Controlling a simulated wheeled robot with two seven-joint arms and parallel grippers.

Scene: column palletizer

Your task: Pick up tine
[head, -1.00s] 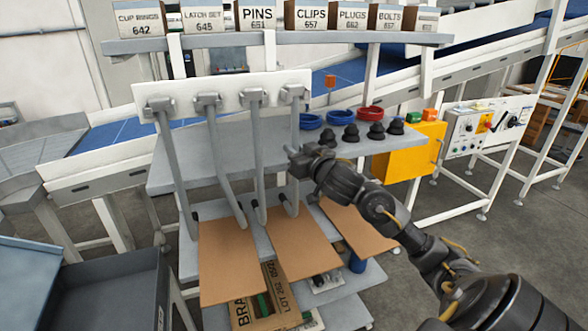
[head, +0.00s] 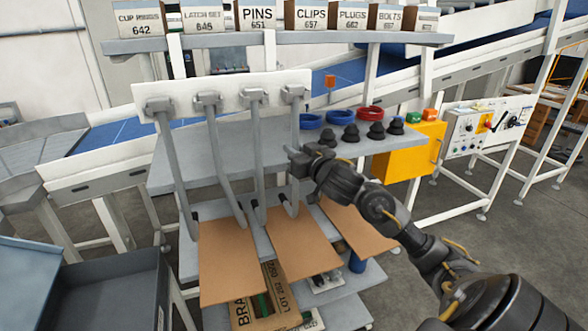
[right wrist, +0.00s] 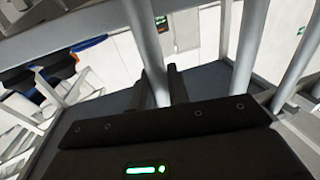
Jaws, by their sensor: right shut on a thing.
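Several grey L-shaped tines hang from a white rack plate (head: 230,92) above the shelf. The rightmost tine (head: 294,130) runs down from its bracket and bends forward at its lower end. My right gripper (head: 297,158) is at the middle of this tine and shut on it. In the right wrist view, the grey tine (right wrist: 150,50) passes between the two dark fingers (right wrist: 160,85). The neighbouring tine (head: 256,150) stands just left of the gripper. The left gripper is not in view.
Brown cardboard sheets (head: 240,262) lie below the tines. Blue and red rings (head: 370,113) and black knobs (head: 376,130) sit on the shelf to the right. A dark bin (head: 110,290) is at the lower left.

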